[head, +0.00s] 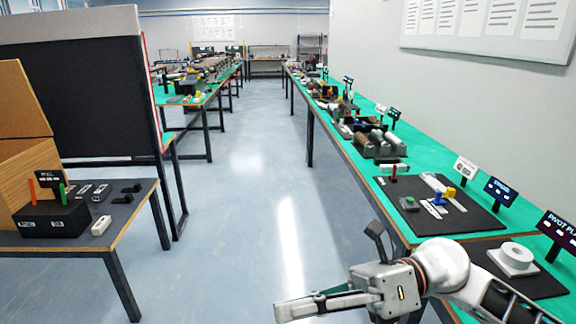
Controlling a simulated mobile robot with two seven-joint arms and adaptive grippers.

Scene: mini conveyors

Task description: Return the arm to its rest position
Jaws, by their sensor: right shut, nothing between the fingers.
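My right arm comes in from the lower right corner, white and grey, and bends to the left. My right gripper (318,302) points left over the aisle floor. Its fingers are shut with nothing held. The forearm and gripper are near the front edge of the green-topped bench (473,237), at the picture's bottom. My left gripper is not in view.
On the right bench, black mats hold a white ring-shaped part (516,257) and a station with blue and yellow pieces (440,198). A dark table (92,234) with small parts stands at left. The blue aisle floor (255,215) between is clear.

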